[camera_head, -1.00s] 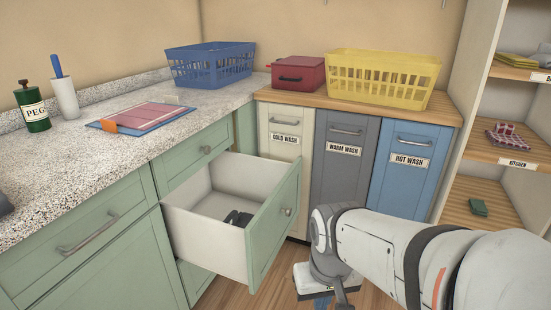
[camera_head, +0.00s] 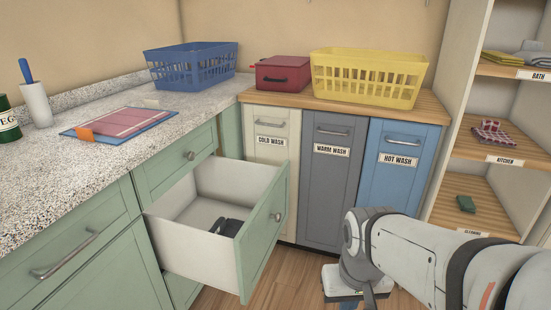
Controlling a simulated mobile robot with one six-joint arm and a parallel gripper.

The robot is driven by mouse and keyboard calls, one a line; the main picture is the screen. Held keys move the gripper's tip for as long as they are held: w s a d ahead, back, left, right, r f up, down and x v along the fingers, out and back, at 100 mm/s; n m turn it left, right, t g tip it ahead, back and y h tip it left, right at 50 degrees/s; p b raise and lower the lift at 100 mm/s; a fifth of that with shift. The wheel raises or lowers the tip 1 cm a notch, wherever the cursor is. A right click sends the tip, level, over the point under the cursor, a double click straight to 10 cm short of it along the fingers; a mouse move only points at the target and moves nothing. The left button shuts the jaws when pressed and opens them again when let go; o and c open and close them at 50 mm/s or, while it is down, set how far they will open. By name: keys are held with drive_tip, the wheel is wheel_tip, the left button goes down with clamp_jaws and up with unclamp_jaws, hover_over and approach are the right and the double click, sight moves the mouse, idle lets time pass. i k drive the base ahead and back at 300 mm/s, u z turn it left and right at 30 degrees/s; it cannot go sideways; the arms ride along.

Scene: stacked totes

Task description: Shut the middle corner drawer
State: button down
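The middle corner drawer (camera_head: 262,228) is pulled well out of the green cabinet below the counter. It has a green front with a round knob (camera_head: 278,216) and white inner walls. A dark object (camera_head: 228,226) lies inside it. My arm reaches in from the lower right, with its bent joint to the right of the drawer front and apart from it. The end of my arm points down at the bottom of the view. My gripper's fingers are cut off or hidden there, so I cannot tell their state.
A closed drawer (camera_head: 170,168) sits above the open one. Cold, warm and hot wash bins (camera_head: 332,190) stand behind, under a wooden top with a red box (camera_head: 283,76) and a yellow basket (camera_head: 368,78). Shelves (camera_head: 497,148) stand at right. Wood floor shows between drawer and arm.

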sight(177, 225)
drive_tip(key=u, duration=0.05)
drive_tip(key=i, duration=0.95)
drive_tip(key=z, duration=0.05)
